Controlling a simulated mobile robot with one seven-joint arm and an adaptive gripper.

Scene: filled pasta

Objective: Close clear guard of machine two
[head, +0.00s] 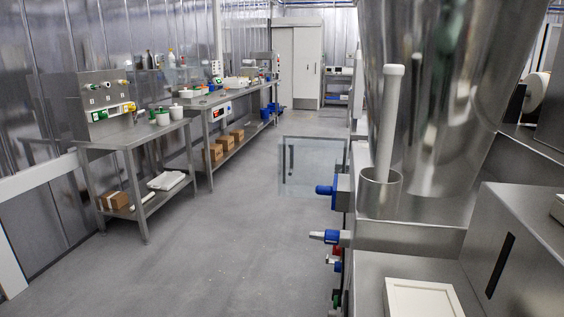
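A clear guard panel (312,183) stands out into the aisle from the row of steel machines on the right. It looks swung open, with a dark upright handle (290,158) near its left edge. The machine behind its hinge side is mostly hidden by the nearer machine. No label shows which machine is number two. My gripper is not in view.
A near machine with a steel hopper (440,110), a white rod in a steel cup (380,193) and blue-capped fittings (326,190) fills the right side. Steel benches (140,133) line the left wall. The grey floor (220,250) between is clear.

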